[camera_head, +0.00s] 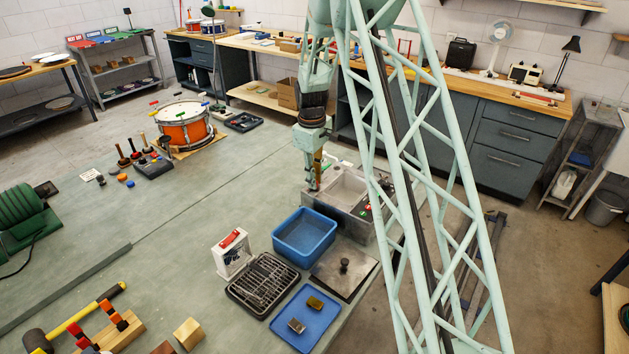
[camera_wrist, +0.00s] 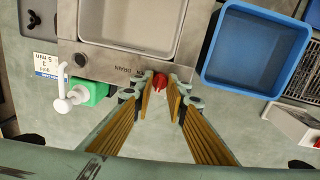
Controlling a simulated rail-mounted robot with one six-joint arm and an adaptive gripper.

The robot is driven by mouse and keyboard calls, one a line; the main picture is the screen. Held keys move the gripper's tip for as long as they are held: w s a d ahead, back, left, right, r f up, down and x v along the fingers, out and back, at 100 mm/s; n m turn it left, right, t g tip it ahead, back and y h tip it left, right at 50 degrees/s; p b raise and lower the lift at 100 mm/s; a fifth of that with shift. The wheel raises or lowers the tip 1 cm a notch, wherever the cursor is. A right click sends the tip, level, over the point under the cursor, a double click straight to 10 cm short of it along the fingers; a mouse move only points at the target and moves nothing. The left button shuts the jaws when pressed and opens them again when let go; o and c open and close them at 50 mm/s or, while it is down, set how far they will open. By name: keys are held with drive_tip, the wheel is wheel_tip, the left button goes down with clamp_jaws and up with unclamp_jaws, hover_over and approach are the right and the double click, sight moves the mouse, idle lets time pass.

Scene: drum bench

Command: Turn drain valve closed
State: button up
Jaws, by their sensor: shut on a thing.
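The drain valve's red handle (camera_wrist: 161,79) shows in the wrist view, on the front panel of the sink unit (camera_wrist: 100,55) beside upside-down lettering that reads DRAIN. My gripper (camera_wrist: 162,92) has one finger on either side of the handle and is shut on it. The fingertips hide part of the handle, and its exact angle is hard to read. In the head view my gripper (camera_head: 314,184) points down at the near left side of the sink unit (camera_head: 347,215). I cannot make out the handle there.
A blue tub (camera_head: 305,236) stands close to the sink; it also shows right of my gripper in the wrist view (camera_wrist: 258,88). A green block with a white spout (camera_wrist: 90,92) and a small sign (camera_wrist: 46,65) are on the left. A drying rack (camera_head: 262,284) stands nearer.

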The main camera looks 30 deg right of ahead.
drive_tip(key=shift+o, duration=0.2)
drive_tip(key=shift+n, duration=0.9)
drive_tip(key=o, duration=0.8)
drive_tip(key=shift+o, duration=0.2)
drive_tip(key=shift+r, duration=0.1)
wheel_tip(320, 180, up, 12)
drive_tip(key=shift+s+a, duration=0.25)
drive_tip(key=shift+a, duration=0.05)
idle(0.3)
